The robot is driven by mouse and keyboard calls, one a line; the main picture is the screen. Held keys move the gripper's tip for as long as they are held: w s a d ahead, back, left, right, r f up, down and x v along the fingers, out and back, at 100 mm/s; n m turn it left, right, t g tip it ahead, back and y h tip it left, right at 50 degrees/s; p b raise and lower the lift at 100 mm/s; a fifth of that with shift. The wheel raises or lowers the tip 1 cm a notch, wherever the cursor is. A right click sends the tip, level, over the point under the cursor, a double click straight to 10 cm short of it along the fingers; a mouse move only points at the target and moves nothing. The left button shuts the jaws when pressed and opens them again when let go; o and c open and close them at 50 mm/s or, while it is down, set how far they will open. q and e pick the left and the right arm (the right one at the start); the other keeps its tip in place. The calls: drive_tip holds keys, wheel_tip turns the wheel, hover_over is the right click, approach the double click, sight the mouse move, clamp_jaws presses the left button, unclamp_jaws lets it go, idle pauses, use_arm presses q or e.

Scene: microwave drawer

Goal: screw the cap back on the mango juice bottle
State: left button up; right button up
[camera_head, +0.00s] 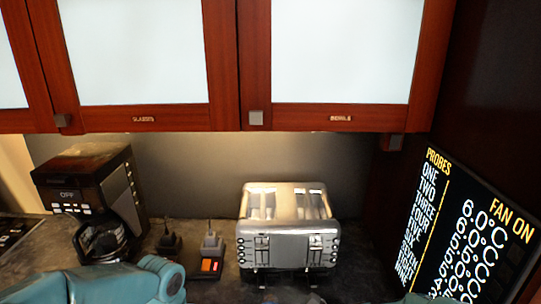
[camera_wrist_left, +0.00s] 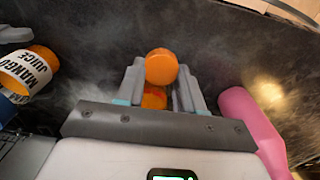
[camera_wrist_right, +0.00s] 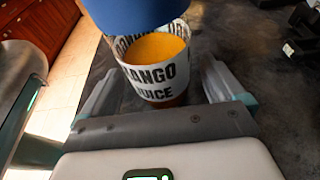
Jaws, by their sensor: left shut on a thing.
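The mango juice bottle (camera_wrist_right: 153,78), orange with a white MANGO JUICE label, is between the fingers of my right gripper (camera_wrist_right: 160,68) in the right wrist view. Those fingers are spread wide, with a gap at the bottle's right side. A blue part (camera_wrist_right: 135,12) covers its upper end; I cannot tell whether it belongs to the bottle. The bottle also shows at the left of the left wrist view (camera_wrist_left: 26,69). My left gripper (camera_wrist_left: 162,75) is shut on a small round orange piece (camera_wrist_left: 161,66), which looks like a cap, apart from the bottle. Neither gripper shows clearly in the head view.
A coffee maker (camera_head: 95,190) with a glass pot stands at the counter's left, a silver toaster (camera_head: 287,228) in the middle, and a probe display (camera_head: 465,235) at the right. Cabinets (camera_head: 340,118) hang above. A pink object (camera_wrist_left: 252,120) lies right of my left gripper.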

use_arm(q)
drive_tip(key=shift+a, duration=0.1)
use_arm(e)
drive_tip(key=c, duration=0.7)
use_arm(q)
wheel_tip(320, 180, up, 4)
drive_tip(key=d+r+n, duration=0.1)
drive_tip(key=d, duration=0.2)
use_arm(e)
drive_tip(key=shift+w, duration=0.1)
use_arm(q)
wheel_tip(320, 180, up, 13)
drive_tip(key=n, duration=1.6)
hover_over(268, 293)
drive_tip(key=shift+f, duration=0.2)
